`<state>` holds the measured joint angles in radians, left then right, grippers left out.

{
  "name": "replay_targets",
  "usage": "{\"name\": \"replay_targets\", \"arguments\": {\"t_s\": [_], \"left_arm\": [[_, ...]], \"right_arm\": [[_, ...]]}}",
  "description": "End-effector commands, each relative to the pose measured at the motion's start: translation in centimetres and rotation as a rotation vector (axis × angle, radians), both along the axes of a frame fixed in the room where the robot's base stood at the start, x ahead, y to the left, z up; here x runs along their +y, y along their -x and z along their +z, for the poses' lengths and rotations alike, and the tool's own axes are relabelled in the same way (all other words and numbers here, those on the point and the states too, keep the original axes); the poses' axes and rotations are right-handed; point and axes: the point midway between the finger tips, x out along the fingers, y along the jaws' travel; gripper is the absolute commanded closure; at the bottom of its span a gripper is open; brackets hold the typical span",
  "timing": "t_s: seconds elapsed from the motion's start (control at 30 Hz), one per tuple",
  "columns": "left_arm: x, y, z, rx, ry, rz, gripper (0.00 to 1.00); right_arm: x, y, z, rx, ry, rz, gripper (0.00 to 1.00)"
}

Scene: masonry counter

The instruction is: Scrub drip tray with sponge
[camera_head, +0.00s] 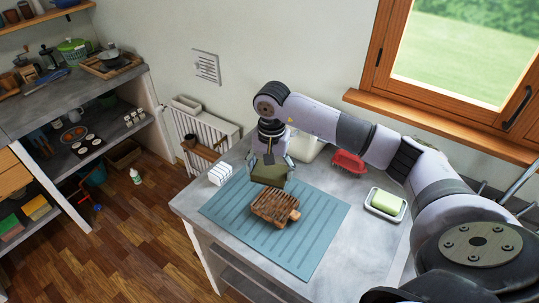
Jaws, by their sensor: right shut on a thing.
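My right gripper (270,158) comes in from the right and points down over the counter. It is shut on an olive-brown block that looks like the sponge (267,175). The sponge is just behind a brown, grooved, dirty-looking piece with a short light handle, which seems to be the drip tray (272,208). Whether the sponge touches it I cannot tell. The drip tray lies on a blue ribbed mat (322,232). My left gripper is not in view.
A green bar in a white dish (372,209) stands right of the mat. A red rack (348,161) and a pale basin (306,148) are at the back. White blocks (220,174) stand at the left edge. The mat's front part is clear.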

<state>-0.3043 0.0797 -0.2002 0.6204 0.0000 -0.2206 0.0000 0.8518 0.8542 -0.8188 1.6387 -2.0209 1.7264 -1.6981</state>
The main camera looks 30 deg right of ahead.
Motion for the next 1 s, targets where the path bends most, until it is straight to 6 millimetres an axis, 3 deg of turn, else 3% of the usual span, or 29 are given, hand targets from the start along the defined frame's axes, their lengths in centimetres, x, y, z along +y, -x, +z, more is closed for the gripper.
{"name": "replay_targets", "arguments": {"t_s": [0.27,0.63,1.0], "left_arm": [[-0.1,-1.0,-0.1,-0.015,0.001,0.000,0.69],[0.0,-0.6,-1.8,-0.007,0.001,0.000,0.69],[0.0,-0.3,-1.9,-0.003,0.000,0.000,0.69]], "right_arm": [[-1.0,-0.3,-1.1,0.025,0.009,-0.050,0.44],[-0.9,-0.3,-4.8,0.025,0.007,-0.046,0.44],[-0.9,-0.3,-5.1,0.022,0.008,-0.046,0.44]]}}
